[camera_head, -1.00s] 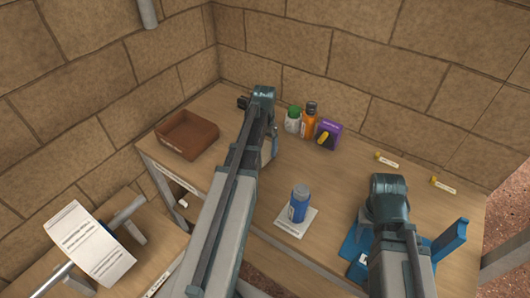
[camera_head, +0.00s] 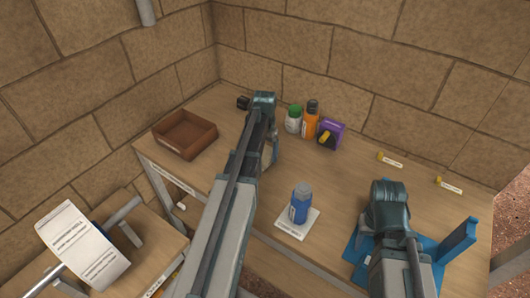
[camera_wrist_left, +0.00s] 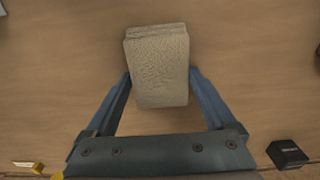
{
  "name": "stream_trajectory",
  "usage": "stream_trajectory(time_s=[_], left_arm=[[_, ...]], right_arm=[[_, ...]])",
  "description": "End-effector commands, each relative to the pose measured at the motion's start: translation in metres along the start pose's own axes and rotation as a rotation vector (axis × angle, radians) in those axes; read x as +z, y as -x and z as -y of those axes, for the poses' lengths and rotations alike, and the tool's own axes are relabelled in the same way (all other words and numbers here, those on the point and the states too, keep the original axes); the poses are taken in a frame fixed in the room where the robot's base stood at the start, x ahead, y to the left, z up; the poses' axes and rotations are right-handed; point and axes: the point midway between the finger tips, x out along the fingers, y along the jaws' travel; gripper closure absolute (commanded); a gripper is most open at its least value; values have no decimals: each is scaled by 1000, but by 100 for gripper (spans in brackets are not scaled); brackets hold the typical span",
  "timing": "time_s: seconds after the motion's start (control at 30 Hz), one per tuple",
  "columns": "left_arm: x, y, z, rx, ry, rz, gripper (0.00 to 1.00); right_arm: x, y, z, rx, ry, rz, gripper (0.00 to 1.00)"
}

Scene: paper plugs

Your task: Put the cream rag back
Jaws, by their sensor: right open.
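The cream rag (camera_wrist_left: 158,68) is a thick folded block with a rough face, seen in the left wrist view. It lies between the two fingers of my left gripper (camera_wrist_left: 160,73), whose tips meet its left and right sides. My right arm reaches over the table's right side; the fingers of my right gripper (camera_head: 392,235) are mostly hidden behind the arm.
A brown tray (camera_head: 184,133) stands at the back left. Green (camera_head: 293,121) and orange (camera_head: 310,121) bottles and a purple box (camera_head: 331,132) line the back. A blue stand (camera_head: 458,240) is at the right.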

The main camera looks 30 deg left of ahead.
Motion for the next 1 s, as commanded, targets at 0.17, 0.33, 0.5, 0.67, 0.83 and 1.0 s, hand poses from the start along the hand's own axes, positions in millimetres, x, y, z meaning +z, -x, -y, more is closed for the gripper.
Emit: stream_trajectory(time_s=[0.17,0.33,0.5,0.67,0.83,1.0], left_arm=[[0,0,0,0,0,0,0],[0,2,0,0,0,0,0],[0,9,0,0,0,0,0],[0,25,0,0,0,0,0],[0,50,0,0,0,0,0],[0,76,0,0,0,0,0]], right_arm=[[0,0,0,0,0,0,50],[0,2,0,0,0,0,50],[1,9,-1,0,0,0,50],[2,25,-2,0,0,0,50],[3,49,-5,0,0,0,50],[4,76,-7,0,0,0,50]])
